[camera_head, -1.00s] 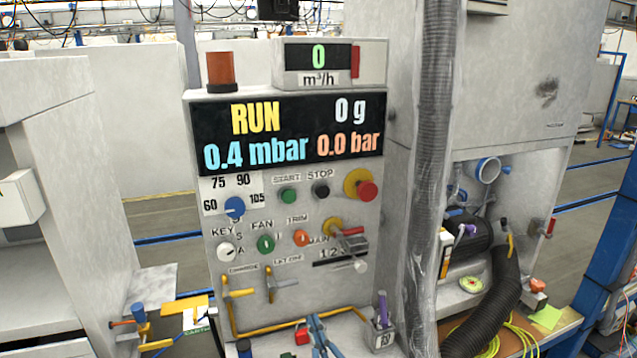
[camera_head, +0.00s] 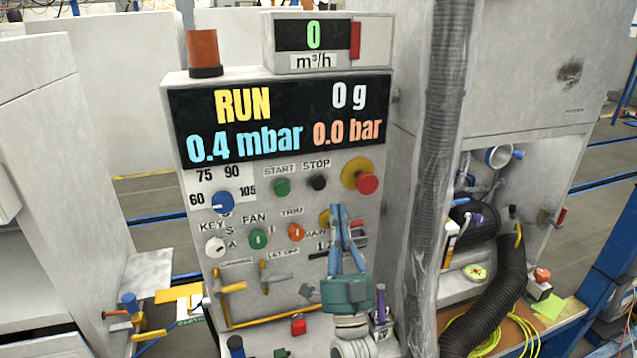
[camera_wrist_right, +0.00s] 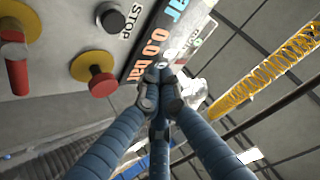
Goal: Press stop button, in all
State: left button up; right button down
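The black STOP button (camera_head: 318,183) sits on the upright grey panel, under its STOP label and right of the green START button (camera_head: 281,187). The STOP button also shows at the upper left in the right wrist view (camera_wrist_right: 110,18). My right gripper (camera_head: 340,208) is in front of the panel, pointing up, with its tips below and slightly right of the STOP button in the picture. Its blue fingers meet at the tips in the wrist view (camera_wrist_right: 160,75), with nothing held. No contact with the button shows. My left gripper is not in view.
A red mushroom button (camera_head: 367,183) on a yellow base is close right of STOP. The screen (camera_head: 280,120) above reads RUN. Several knobs and yellow valve handles are lower. A ribbed grey duct (camera_head: 443,150) stands to the right.

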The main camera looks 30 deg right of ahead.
aim_at(318, 183)
jog(key=shift+w, duration=0.1)
jog(key=w+b, duration=0.1)
jog(key=w, duration=0.1)
jog(key=w+d+b, duration=0.1)
jog(key=w+b, duration=0.1)
jog(key=w, duration=0.1)
jog(key=w+d+b, duration=0.1)
jog(key=w, duration=0.2)
jog(key=shift+w+f, duration=0.1)
jog(key=shift+w, duration=0.15)
dwell(1.4)
jog(key=shift+w+d+b, duration=0.15)
jog(key=shift+w+b, duration=0.25)
jog(key=shift+b, duration=0.05)
